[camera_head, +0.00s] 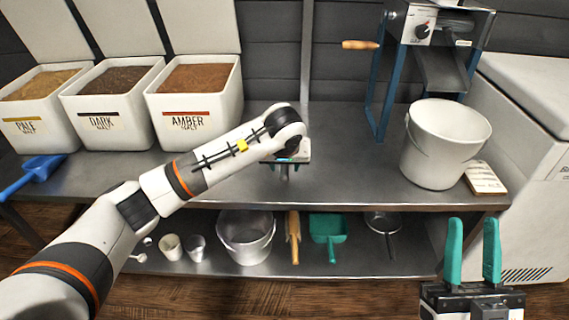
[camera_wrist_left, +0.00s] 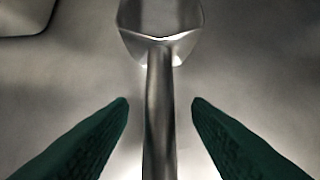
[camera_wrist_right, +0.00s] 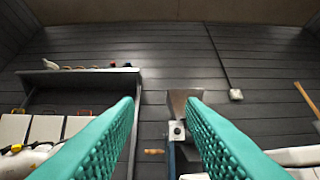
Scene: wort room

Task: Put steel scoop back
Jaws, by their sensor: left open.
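The steel scoop lies on the metal bench top (camera_head: 340,185), and its bowl (camera_wrist_left: 160,20) and handle (camera_wrist_left: 160,115) show in the left wrist view. In the head view my left arm and gripper mostly hide it. My left gripper (camera_head: 286,168) is over the bench in front of the amber malt bin. Its green fingers are open, one on each side of the scoop handle, with a gap on both sides. My right gripper (camera_head: 473,222) is open and empty, pointing up in front of the bench's right end.
Pale, dark and amber malt bins (camera_head: 195,110) stand at the back left. A blue scoop (camera_head: 35,172) lies at the left end. A white bucket (camera_head: 440,150) and a blue-framed mill (camera_head: 375,90) stand at right. The lower shelf holds a green scoop (camera_head: 328,228) and a clear bucket (camera_head: 246,240).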

